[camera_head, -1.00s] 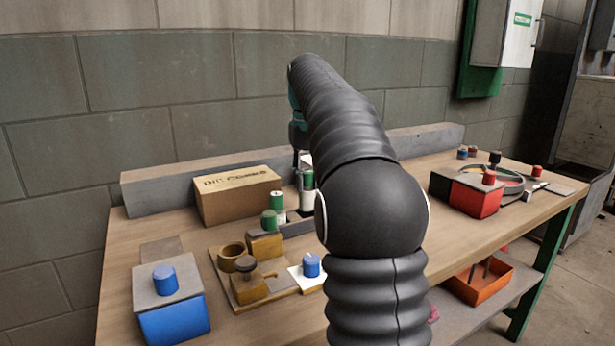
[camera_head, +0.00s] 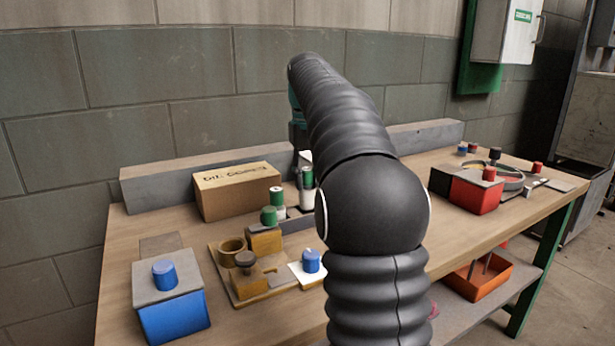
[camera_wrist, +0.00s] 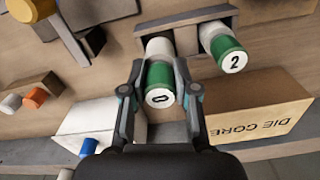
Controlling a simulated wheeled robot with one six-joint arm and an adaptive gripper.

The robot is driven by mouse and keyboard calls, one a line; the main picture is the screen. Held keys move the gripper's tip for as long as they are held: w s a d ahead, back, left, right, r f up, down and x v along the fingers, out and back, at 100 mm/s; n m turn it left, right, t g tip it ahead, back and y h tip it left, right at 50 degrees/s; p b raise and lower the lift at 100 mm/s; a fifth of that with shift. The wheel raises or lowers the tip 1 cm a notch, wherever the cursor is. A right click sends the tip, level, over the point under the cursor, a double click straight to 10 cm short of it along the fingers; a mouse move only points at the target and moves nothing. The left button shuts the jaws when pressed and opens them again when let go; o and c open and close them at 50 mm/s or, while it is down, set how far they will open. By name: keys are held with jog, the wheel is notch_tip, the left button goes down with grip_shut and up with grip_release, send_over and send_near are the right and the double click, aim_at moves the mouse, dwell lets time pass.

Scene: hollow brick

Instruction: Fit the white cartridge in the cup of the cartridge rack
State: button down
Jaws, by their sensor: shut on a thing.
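My gripper (camera_wrist: 160,98) is shut on a white cartridge (camera_wrist: 159,48) with a green band and a marked white end face. The held cartridge also shows in the head view (camera_head: 306,198), upright, beside my arm. The dark grey cartridge rack (camera_wrist: 188,20) lies under and beyond it in the wrist view, and its edge shows in the head view (camera_head: 297,225). A second green and white cartridge (camera_wrist: 228,52), marked 2, stands at the rack, apart from the held one. The held cartridge's lower end is at the rack; I cannot tell whether it is inside a cup.
A cardboard box (camera_head: 238,190) stands close behind the rack. A wooden fixture (camera_head: 250,285) and a blue box (camera_head: 172,310) are at the front left. A white box (camera_wrist: 100,128) is beside my gripper. A red box (camera_head: 472,192) stands at the right.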

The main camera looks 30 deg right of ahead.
jog(key=shift+f+b, duration=0.75)
jog(key=shift+f, duration=0.7)
dwell(0.5)
jog(key=c, duration=0.8)
grip_release()
jog(key=shift+r, duration=3.75)
jog(key=shift+s, duration=0.1)
